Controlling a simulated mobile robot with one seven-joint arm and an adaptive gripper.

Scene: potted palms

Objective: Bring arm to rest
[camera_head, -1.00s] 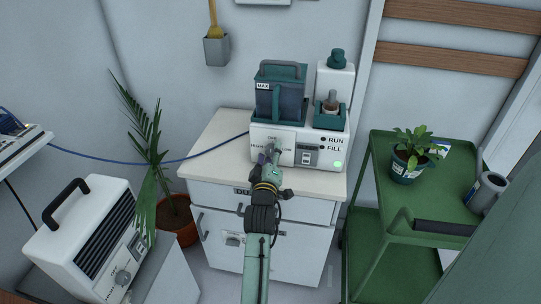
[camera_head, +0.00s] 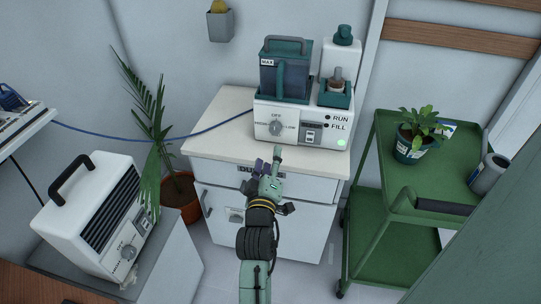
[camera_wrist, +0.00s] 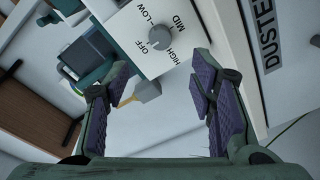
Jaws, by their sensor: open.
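My gripper (camera_head: 268,162) is open and empty, in front of the white cabinet's top edge in the head view. In the wrist view my gripper (camera_wrist: 158,88) shows its two purple-padded fingers spread apart with nothing between them. The white machine (camera_head: 301,122) stands on the cabinet, with a dial (camera_head: 276,127), a switch and a lit green light. The dial also shows in the wrist view (camera_wrist: 160,37), beyond the fingers and apart from them. Its pointer appears to be at OFF.
A white cabinet (camera_head: 229,127) bears the machine. A green cart (camera_head: 441,189) with a potted plant (camera_head: 411,146) stands to the right. A white heater (camera_head: 98,213) and a potted palm (camera_head: 156,150) stand to the left. A blue cable (camera_head: 110,133) runs behind the palm.

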